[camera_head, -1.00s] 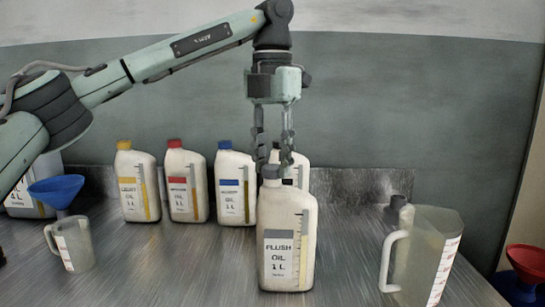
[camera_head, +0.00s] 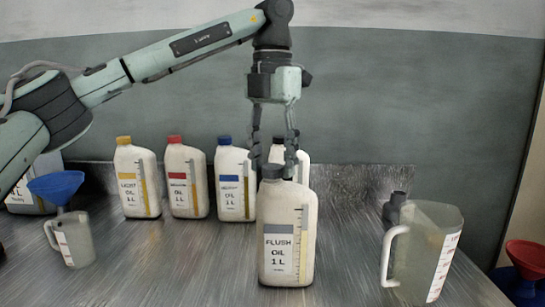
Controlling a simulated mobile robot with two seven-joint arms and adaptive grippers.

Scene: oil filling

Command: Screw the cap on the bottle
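The flush oil bottle (camera_head: 288,215), off-white with a grey label, stands upright at the front middle of the table. A dark grey cap (camera_head: 271,171) sits on its neck; whether it is screwed tight I cannot tell. My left gripper (camera_head: 273,164) points straight down above the bottle, fingers spread, one to each side of the cap. The fingers look apart from the cap, though their exact depth is unclear. My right gripper is not in view.
Oil bottles with yellow (camera_head: 138,180), red (camera_head: 186,180) and blue (camera_head: 235,182) caps stand behind, with another bottle (camera_head: 303,165) partly hidden. A clear jug (camera_head: 425,250) stands right. A small jug (camera_head: 75,240) and blue funnel (camera_head: 56,186) are left. A red funnel (camera_head: 527,257) is far right.

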